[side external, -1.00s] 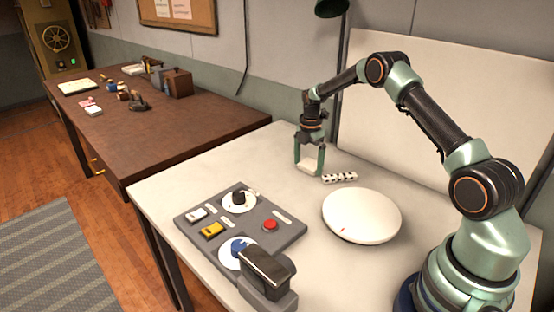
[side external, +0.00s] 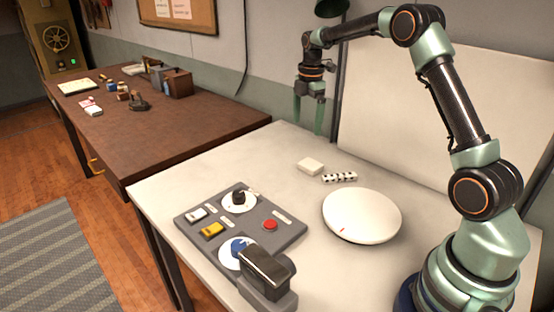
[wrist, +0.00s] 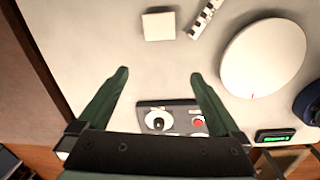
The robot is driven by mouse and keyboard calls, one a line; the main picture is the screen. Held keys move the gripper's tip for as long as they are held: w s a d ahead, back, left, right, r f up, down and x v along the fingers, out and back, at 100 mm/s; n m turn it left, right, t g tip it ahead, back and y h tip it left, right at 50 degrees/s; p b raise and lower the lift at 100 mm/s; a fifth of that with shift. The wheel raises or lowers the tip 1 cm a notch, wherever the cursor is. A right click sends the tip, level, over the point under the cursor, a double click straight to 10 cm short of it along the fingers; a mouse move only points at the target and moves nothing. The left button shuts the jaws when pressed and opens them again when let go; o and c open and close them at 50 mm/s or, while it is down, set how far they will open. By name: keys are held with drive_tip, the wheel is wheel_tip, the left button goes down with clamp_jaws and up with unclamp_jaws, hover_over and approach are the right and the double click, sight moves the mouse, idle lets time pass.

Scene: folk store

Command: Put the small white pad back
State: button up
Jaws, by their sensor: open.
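The small white pad (side external: 311,166) lies flat on the white table, beside a black-and-white patterned strip. It also shows in the wrist view (wrist: 158,25), near the top edge and apart from the fingers. My gripper (side external: 309,128) is open and empty, raised above the table behind the pad. In the wrist view my gripper's two fingers (wrist: 159,74) are spread wide with bare table between them.
The patterned strip (side external: 340,177) lies right of the pad, near a large white round disc (side external: 362,216). A grey control panel (side external: 257,219) with knobs and a red button sits at front left. A white board stands behind the table.

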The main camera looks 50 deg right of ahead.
drive_tip(key=s+a+r+m+t, duration=0.2)
drive_tip(key=s+a+r+m, duration=0.5)
drive_tip(key=a+r, duration=0.3)
drive_tip(key=s+a+f+m+t, duration=0.1)
drive_tip(key=s+a+m, duration=0.3)
drive_tip(key=s, duration=0.3)
drive_tip(key=s+a+m+t, duration=0.2)
drive_tip(key=s+a+m, duration=0.2)
drive_tip(key=s, duration=0.3)
drive_tip(key=shift+a+f+m, duration=0.2)
drive_tip(key=shift+f+m, duration=0.15)
drive_tip(key=shift+m, duration=0.15)
